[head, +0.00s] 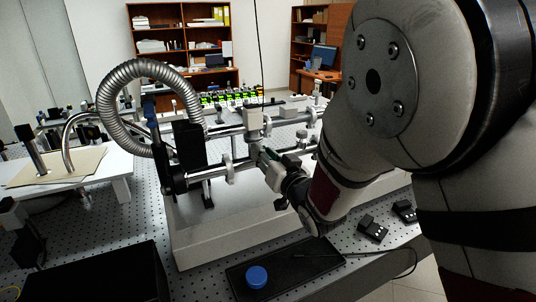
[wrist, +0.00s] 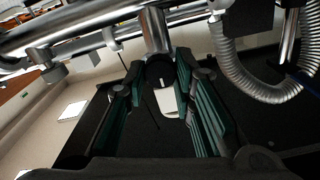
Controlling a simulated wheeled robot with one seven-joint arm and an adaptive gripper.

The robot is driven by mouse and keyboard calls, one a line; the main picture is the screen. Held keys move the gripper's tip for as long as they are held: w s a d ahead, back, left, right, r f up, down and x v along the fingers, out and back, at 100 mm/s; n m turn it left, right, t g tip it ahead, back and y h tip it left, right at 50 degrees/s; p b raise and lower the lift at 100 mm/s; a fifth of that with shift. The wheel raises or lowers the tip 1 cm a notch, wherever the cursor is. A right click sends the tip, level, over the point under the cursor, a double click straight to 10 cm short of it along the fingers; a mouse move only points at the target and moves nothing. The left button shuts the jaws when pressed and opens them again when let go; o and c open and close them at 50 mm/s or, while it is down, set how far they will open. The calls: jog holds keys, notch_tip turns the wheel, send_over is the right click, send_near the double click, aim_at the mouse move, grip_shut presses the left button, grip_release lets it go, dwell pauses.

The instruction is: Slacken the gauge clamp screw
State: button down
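My gripper (wrist: 161,63) reaches up to a horizontal metal rail assembly. In the wrist view its two dark, teal-padded fingers stand apart, on either side of a dark round knob-like end (wrist: 160,72) below a short silver post (wrist: 156,32). This may be the clamp screw, but no label shows. I cannot tell whether the fingertips touch it. I cannot identify the gauge itself with certainty.
A ribbed metal hose (head: 131,72) loops left of the rail; it also shows in the wrist view (wrist: 245,75). A black mount (head: 188,145) stands close by. A black tray (head: 310,262) holds a blue round item (head: 256,277). Small black boxes (head: 372,229) sit at the right.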

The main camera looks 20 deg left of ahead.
jog(key=shift+n, duration=0.3)
jog(key=shift+s+f+n+b, duration=0.15)
jog(key=shift+n+b, duration=1.65)
jog(key=shift+n, duration=6.75)
jog(key=shift+w+f+n+b, duration=0.15)
jog(key=shift+n+b, duration=1.65)
jog(key=shift+n, duration=6.75)
jog(key=shift+s, duration=0.1)
jog(key=c, duration=1.3)
grip_release()
jog(key=shift+c, duration=0.2)
